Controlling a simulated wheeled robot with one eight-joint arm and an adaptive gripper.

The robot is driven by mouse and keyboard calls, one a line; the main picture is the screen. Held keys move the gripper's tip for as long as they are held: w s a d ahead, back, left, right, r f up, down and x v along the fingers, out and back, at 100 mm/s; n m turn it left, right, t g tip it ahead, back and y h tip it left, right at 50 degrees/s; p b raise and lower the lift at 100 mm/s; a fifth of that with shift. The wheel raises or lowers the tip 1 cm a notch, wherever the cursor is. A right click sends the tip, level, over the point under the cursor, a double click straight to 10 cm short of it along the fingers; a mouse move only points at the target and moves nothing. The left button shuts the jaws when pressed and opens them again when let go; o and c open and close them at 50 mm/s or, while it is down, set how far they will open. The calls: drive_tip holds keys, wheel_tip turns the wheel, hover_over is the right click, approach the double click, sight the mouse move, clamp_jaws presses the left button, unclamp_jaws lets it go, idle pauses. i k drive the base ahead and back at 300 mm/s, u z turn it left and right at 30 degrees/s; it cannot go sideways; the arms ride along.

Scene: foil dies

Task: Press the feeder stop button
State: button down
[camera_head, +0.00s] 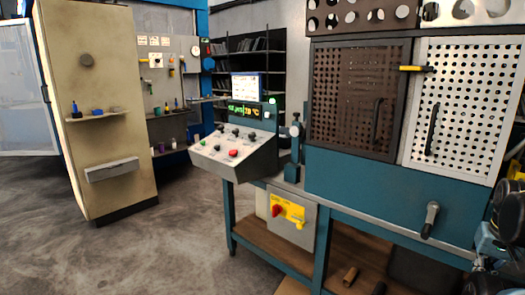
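A sloped control panel (213,161) stands at the left end of the blue machine. It carries several small dark knobs or buttons and a larger red button (233,153) near its lower right. A green spot (203,143) shows at its left edge. The labels are too small to read, so I cannot tell which control is the feeder stop button. My gripper is not recognisable in view; dark machinery at the right edge may be part of my arm. Nothing is seen touching the panel.
A green-lit display (245,111) and a screen (246,87) stand above the panel. Below is a red switch on a yellow plate (289,209). Perforated doors (462,108) fill the right. A beige cabinet (96,150) stands left. The concrete floor (150,250) before the panel is clear.

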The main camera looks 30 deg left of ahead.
sight(234, 153)
drive_tip(key=z, duration=0.05)
drive_tip(key=k, duration=1.25)
drive_tip(key=u, duration=1.55)
drive_tip(key=i, duration=1)
